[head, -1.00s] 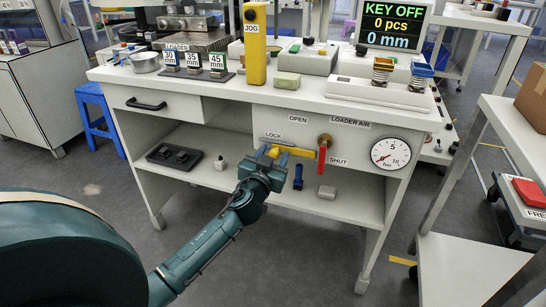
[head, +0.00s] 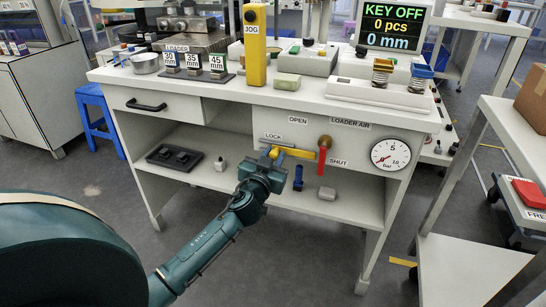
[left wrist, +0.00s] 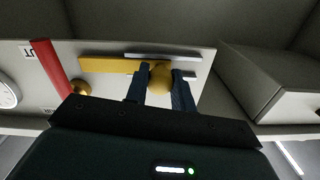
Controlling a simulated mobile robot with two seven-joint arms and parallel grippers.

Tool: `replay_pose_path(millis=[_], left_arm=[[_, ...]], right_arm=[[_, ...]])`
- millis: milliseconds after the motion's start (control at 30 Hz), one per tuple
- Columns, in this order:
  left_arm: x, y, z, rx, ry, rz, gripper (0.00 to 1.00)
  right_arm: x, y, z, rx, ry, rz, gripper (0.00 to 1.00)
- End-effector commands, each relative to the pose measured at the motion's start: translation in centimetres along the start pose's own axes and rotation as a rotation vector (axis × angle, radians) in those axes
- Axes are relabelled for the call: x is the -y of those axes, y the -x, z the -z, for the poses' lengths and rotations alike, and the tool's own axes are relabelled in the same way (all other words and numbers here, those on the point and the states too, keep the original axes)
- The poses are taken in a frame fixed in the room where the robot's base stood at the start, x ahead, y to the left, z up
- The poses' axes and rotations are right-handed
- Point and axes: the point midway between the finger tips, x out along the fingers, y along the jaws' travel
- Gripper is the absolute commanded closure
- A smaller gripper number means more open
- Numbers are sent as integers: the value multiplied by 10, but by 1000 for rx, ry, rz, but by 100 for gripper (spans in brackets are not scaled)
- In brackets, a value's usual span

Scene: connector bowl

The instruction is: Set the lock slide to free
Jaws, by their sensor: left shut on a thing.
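The lock slide is a yellow bar (head: 297,152) on the front panel of the bench, beside the LOCK label. Its right end reaches up to the red valve handle (head: 322,160), which hangs down by the SHUT label. My left gripper (head: 273,154) is at the slide's left part. In the left wrist view the yellow bar (left wrist: 108,65) lies along a pale slot, with a round yellow knob (left wrist: 160,80) between the fingers of my left gripper (left wrist: 161,74). The gripper is shut on this knob. My right gripper is not in view.
A pressure gauge (head: 390,154) is right of the valve. The shelf below holds a dark tray (head: 174,157) and small loose parts. A drawer with a black handle (head: 146,104) is at left. The display (head: 393,25) reads KEY OFF. A white cart (head: 470,262) stands at right.

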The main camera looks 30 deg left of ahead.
Motion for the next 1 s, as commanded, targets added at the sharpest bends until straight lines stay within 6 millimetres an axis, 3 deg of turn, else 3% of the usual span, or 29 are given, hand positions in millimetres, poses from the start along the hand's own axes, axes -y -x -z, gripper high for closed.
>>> replay_pose_path(millis=[333, 600, 633, 867, 1000], left_arm=[[38, 0, -7, 3, -1, 3, 100], [41, -1, -8, 3, -1, 6, 100], [41, -1, -8, 3, -1, 7, 73], [41, -1, -7, 3, -1, 5, 54], [40, -1, -7, 1, -1, 3, 53]], right_arm=[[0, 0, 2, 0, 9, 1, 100], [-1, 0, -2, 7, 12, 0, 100], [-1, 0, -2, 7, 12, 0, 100], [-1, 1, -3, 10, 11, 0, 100], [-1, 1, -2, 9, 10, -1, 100]])
